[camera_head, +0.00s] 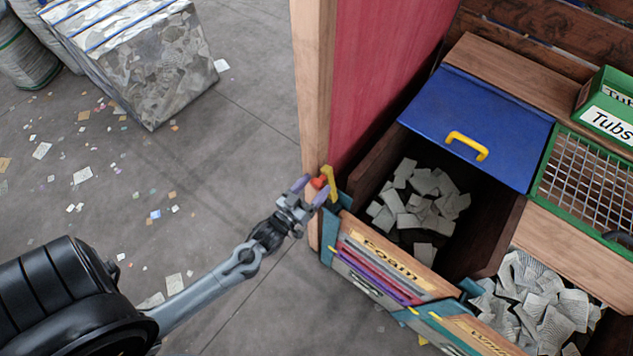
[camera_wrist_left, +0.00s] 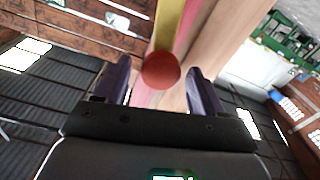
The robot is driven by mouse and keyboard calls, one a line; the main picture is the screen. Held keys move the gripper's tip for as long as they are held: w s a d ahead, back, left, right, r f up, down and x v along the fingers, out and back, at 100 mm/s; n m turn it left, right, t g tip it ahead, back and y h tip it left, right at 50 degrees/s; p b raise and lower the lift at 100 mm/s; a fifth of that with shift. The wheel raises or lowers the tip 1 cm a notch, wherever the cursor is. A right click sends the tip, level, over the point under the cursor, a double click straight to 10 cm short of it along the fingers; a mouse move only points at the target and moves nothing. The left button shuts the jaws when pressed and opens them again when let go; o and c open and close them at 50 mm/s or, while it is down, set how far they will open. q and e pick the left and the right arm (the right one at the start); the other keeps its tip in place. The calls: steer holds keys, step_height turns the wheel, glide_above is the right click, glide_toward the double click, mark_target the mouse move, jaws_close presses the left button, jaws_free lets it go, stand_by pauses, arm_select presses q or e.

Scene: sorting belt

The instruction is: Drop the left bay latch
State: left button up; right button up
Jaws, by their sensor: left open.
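The left bay latch is a yellow bar (camera_head: 329,183) with a red-orange knob (camera_head: 319,182), at the wooden post by the left corner of the bay. My left gripper (camera_head: 313,188) is at the knob, its purple fingers open. In the left wrist view the red knob (camera_wrist_left: 161,70) sits between the two fingertips with a gap on each side, and the yellow bar (camera_wrist_left: 168,25) runs up behind it. Whether a finger touches the knob cannot be told. My right gripper is in neither view.
The left bay holds loose paper (camera_head: 418,200) behind a labelled front panel (camera_head: 385,262). A blue lid with a yellow handle (camera_head: 468,146) is at its back. A wooden post (camera_head: 313,90) and red panel (camera_head: 385,70) stand beside the latch. The floor to the left is open, with scraps.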

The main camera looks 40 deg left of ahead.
arm_select(q)
steer(key=shift+w, duration=0.8)
steer(key=shift+a, duration=0.1)
jaws_close()
